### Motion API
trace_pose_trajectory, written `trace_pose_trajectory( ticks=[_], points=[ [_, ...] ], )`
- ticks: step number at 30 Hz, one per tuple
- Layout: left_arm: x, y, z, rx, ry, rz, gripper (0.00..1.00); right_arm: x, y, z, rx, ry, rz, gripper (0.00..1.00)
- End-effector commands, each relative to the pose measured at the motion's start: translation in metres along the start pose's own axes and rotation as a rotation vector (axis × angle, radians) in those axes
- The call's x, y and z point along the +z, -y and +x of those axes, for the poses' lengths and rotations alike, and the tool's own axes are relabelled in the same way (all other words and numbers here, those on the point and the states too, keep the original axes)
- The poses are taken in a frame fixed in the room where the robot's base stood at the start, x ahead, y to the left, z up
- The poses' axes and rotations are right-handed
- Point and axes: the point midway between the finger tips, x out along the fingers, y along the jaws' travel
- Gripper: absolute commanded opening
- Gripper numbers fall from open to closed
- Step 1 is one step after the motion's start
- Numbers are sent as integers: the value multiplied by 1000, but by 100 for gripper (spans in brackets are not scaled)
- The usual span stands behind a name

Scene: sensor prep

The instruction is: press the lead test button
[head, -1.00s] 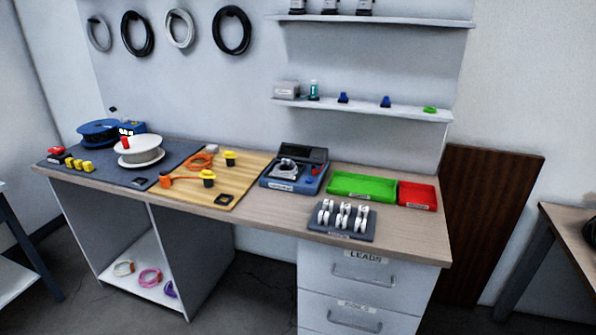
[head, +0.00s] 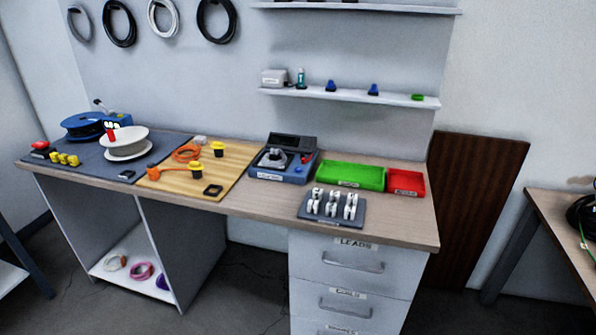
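A blue and dark grey bench device (head: 283,161) stands on the workbench, left of a green tray. It has a dark raised panel at the back, a pale grey part on top, a small red spot at its right side and a label on its front, too small to read. A separate red button-like piece (head: 40,145) sits at the bench's far left end. I cannot tell from a label which is the lead test button. Neither of my grippers is in view.
The bench (head: 390,220) also holds a green tray (head: 345,175), a red tray (head: 406,183), a grey rack (head: 333,208) of white pieces, a wooden board (head: 232,179) and spools (head: 125,142). Drawers (head: 348,258) are below. The floor in front looks clear.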

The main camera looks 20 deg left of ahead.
Motion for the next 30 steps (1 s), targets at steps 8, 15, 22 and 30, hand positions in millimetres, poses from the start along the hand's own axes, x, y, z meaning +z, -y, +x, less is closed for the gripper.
trace_pose_trajectory(
  ticks=[8,15,22,30],
  points=[
    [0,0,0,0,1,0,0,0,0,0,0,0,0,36],
    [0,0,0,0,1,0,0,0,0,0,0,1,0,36],
    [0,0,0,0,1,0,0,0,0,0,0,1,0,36],
    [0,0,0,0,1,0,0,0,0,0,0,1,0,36]
  ],
)
